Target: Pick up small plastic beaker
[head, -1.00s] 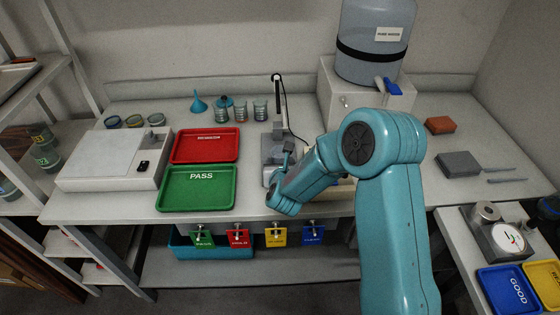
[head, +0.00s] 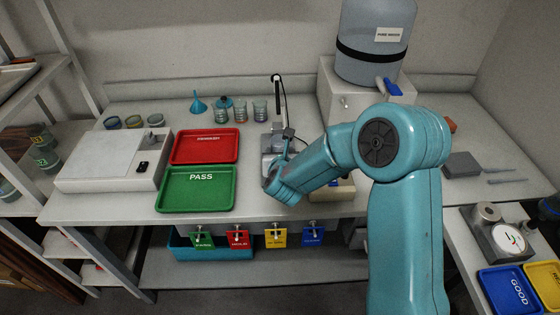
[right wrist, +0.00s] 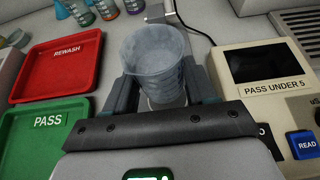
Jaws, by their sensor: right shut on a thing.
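A small translucent grey plastic beaker (right wrist: 154,62) stands upright between the fingers of my right gripper (right wrist: 165,95) in the right wrist view. The gripper is shut on it, one finger on each side. Its open rim faces the camera and its lower part is partly hidden by the gripper body. In the head view my right gripper (head: 284,152) is over the middle of the bench, beside the green PASS tray. The beaker cannot be made out clearly there. My left gripper is in neither view.
A red tray (head: 205,132) and a green PASS tray (head: 196,207) lie left of the gripper. Several beakers (head: 240,111) and a blue funnel (head: 198,102) stand behind. A meter marked PASS UNDER 5 (right wrist: 237,38) is close on the right. A water tank (head: 372,65) stands behind right.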

